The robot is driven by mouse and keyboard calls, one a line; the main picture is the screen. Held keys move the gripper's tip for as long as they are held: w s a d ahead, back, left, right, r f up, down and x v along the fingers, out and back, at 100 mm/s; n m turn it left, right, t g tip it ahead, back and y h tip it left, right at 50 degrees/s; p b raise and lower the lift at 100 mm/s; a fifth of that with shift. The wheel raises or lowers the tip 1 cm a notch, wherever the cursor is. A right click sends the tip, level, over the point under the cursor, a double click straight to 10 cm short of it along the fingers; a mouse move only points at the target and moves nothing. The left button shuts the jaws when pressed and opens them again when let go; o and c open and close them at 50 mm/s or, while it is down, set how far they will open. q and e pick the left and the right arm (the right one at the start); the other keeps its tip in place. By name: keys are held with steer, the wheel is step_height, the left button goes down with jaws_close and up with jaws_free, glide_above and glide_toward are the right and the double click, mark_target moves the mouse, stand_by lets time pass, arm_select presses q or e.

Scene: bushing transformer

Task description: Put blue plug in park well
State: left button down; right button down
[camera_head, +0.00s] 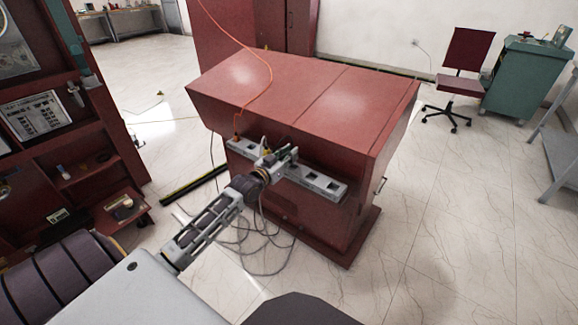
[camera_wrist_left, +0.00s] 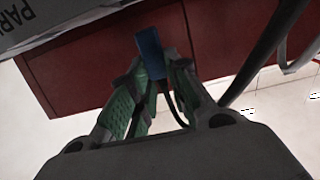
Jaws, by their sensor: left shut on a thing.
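My left gripper (camera_head: 283,157) is at the front of the red cabinet, close to the grey socket strip (camera_head: 322,183). In the left wrist view its green-padded fingers (camera_wrist_left: 152,80) are shut on the blue plug (camera_wrist_left: 150,52), with a dark cable hanging from it. The plug's far end is near the strip's underside edge (camera_wrist_left: 75,28), where letters reading "PAR" show; I cannot tell whether it touches. The plug is hidden by the gripper in the head view. Dark square openings show in the strip's right part. Which one is the park well cannot be told. My right gripper is not in view.
An orange cable (camera_head: 270,78) runs over the cabinet (camera_head: 300,85) to the strip's left end. Loose grey cables (camera_head: 262,240) hang and lie on the floor below. Red shelving (camera_head: 90,170) stands at left; a chair (camera_head: 466,65) and green cabinet (camera_head: 525,80) stand back right.

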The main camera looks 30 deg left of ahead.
arm_select(q)
steer(key=shift+f, duration=0.15)
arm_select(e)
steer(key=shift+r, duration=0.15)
arm_select(q)
steer(key=shift+f, duration=0.85)
steer(key=shift+f+b, duration=0.4)
steer(key=shift+f, duration=0.8)
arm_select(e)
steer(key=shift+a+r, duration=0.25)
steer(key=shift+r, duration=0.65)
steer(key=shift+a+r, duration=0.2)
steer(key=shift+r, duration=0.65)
arm_select(q)
steer(key=shift+f, duration=0.1)
steer(key=c, duration=1.4)
jaws_free()
steer(key=shift+o, duration=0.2)
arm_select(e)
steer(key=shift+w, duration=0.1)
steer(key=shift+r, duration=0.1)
arm_select(q)
steer(key=shift+s, duration=0.1)
